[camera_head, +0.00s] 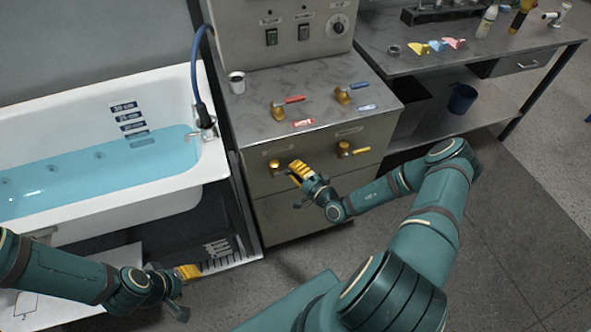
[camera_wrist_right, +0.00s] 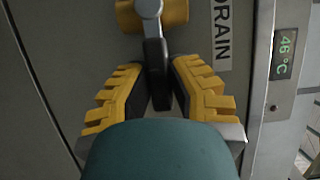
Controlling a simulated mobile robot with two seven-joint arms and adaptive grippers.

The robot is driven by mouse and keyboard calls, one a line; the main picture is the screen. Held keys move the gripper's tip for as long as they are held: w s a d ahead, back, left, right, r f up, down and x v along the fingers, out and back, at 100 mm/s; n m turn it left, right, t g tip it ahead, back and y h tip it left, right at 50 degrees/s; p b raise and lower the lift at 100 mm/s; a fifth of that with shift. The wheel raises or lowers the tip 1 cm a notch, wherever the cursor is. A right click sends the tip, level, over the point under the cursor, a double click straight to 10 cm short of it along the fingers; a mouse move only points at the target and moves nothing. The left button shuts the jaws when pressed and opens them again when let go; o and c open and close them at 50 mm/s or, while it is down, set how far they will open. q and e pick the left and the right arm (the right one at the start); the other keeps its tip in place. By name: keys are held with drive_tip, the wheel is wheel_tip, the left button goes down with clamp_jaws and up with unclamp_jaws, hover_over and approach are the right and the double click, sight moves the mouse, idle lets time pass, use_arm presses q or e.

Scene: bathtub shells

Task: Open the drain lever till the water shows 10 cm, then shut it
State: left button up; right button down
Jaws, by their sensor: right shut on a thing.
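The drain lever's brass valve (camera_head: 274,166) is on the cabinet's front, at the left. In the right wrist view its black handle (camera_wrist_right: 156,72) runs down from the brass body (camera_wrist_right: 165,14), beside a DRAIN label (camera_wrist_right: 222,35). My right gripper (camera_head: 297,170) is shut on this handle; its yellow fingers (camera_wrist_right: 160,88) lie on both sides. The white bathtub (camera_head: 215,162) holds blue water (camera_head: 90,172). The water line lies near the lower marks of the level scale (camera_head: 131,126); I cannot read it exactly. My left gripper (camera_head: 182,288) is low beside the tub, its opening unclear.
A red-handled valve (camera_head: 290,101) and a blue-handled valve (camera_head: 350,90) stand on the cabinet top, with a cup (camera_head: 237,82) behind. Another brass valve (camera_head: 346,149) is on the front, right of the drain lever. A bench (camera_head: 478,64) stands at the right. The floor in front is clear.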

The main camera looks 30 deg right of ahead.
drive_tip(key=m, duration=0.1)
drive_tip(key=f+m+t, duration=0.1)
drive_tip(key=f+m, duration=0.1)
drive_tip(key=m, duration=0.1)
drive_tip(key=shift+w+a+f+t, duration=0.1)
drive_tip(key=shift+a+f+t, duration=0.05)
drive_tip(key=shift+a+t, duration=0.15)
drive_tip(key=m, duration=0.2)
drive_tip(key=f+m+t+h+b, duration=0.1)
drive_tip(key=shift+w+a+f+m, duration=0.1)
drive_tip(key=shift+a+f+m, duration=0.1)
drive_tip(key=shift+a+m, duration=0.2)
drive_tip(key=shift+w+a+f+m+t+h+b, duration=0.1)
drive_tip(key=shift+a+f+m+t+h+b, duration=0.15)
drive_tip(key=shift+m, duration=0.5)
drive_tip(key=shift+a+f+m+t+h+b, duration=0.15)
drive_tip(key=shift+m+t+h, duration=0.1)
drive_tip(key=shift+m, duration=0.5)
drive_tip(key=c, duration=0.9)
unclamp_jaws()
drive_tip(key=shift+o, duration=0.2)
drive_tip(key=shift+f, duration=0.1)
